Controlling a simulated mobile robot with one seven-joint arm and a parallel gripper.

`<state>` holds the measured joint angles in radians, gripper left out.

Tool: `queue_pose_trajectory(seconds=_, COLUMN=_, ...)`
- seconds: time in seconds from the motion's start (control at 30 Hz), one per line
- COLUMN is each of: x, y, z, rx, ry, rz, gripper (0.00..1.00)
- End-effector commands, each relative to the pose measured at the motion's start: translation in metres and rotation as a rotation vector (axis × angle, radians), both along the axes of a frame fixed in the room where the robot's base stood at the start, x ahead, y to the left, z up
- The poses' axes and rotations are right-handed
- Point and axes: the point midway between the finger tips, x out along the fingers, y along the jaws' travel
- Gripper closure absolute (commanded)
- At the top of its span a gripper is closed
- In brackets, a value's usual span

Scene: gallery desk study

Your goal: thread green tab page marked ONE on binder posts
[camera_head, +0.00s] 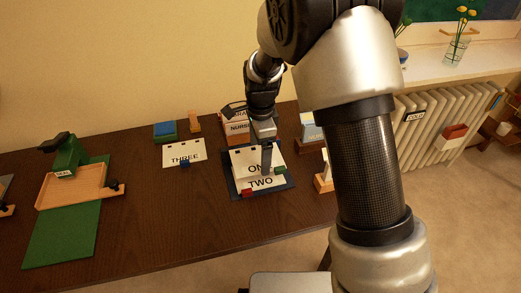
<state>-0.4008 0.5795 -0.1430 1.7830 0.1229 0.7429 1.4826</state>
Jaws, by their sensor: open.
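The white page marked ONE (246,168) has a green tab (281,170) at its right. It lies over the upper part of the page marked TWO (262,184), which has a red tab (246,192). Both are over a dark blue binder (287,184) on the desk. Small dark marks show along the top edge of page ONE; I cannot tell whether posts pass through them. My gripper (267,168) is open and points down over page ONE, hiding part of its lettering. I cannot tell whether it touches the page.
Page THREE (181,150), with a blue tab (185,163), lies to the left on the brown desk. A green device (66,157) and wooden tray (75,190) stand farther left. Boxes stand behind the binder. A wooden stand (323,183) is close on its right.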

Motion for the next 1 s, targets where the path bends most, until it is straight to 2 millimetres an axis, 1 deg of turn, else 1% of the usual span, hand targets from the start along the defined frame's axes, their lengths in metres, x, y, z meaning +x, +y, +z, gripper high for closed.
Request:
queue_pose_trajectory(seconds=0.03, x=-0.012, y=-0.001, z=-0.011, rx=-0.011, ry=0.031, rz=0.008, gripper=0.00)
queue_pose_trajectory(seconds=0.07, x=-0.013, y=-0.001, z=-0.004, rx=-0.010, ry=0.029, rz=0.008, gripper=0.00)
queue_pose_trajectory(seconds=0.4, x=-0.016, y=-0.005, z=0.089, rx=0.001, ry=-0.005, rz=0.005, gripper=0.00)
queue_pose_trajectory(seconds=0.5, x=-0.017, y=-0.006, z=0.115, rx=0.004, ry=-0.014, rz=0.005, gripper=0.00)
queue_pose_trajectory(seconds=0.63, x=-0.019, y=-0.006, z=0.143, rx=0.007, ry=-0.023, rz=0.004, gripper=0.00)
queue_pose_trajectory(seconds=0.7, x=-0.020, y=-0.007, z=0.155, rx=0.009, ry=-0.027, rz=0.003, gripper=0.00)
queue_pose_trajectory(seconds=0.8, x=-0.021, y=-0.007, z=0.168, rx=0.010, ry=-0.031, rz=0.003, gripper=0.00)
queue_pose_trajectory(seconds=1.0, x=-0.022, y=-0.008, z=0.178, rx=0.010, ry=-0.032, rz=0.002, gripper=0.00)
